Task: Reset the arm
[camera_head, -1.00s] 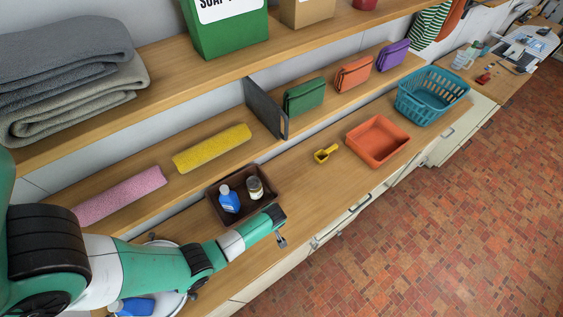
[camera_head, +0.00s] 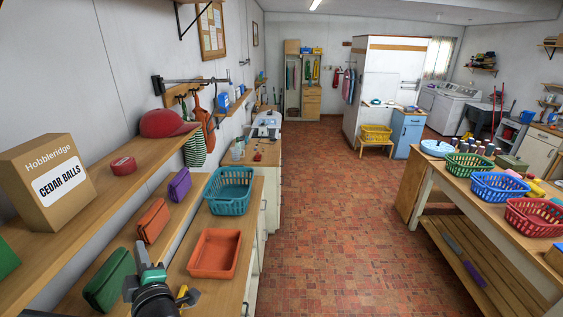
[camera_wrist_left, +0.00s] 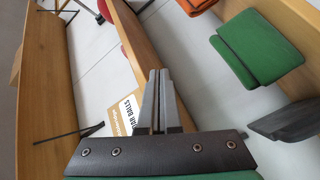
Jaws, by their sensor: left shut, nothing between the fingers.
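My left gripper (camera_head: 143,256) shows at the bottom left of the head view, with its dark and green wrist below it. It overlaps the shelf and counter area beside the green pouch (camera_head: 110,282). In the left wrist view its two grey fingers (camera_wrist_left: 158,88) are together and hold nothing. The green pouch (camera_wrist_left: 258,46) lies to the right of the fingers there, apart from them. My right gripper is not in view.
An orange tray (camera_head: 214,253) and a teal basket (camera_head: 229,190) stand on the left counter. A cedar balls box (camera_head: 47,183) stands on the upper shelf. The tiled floor (camera_head: 325,220) is clear.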

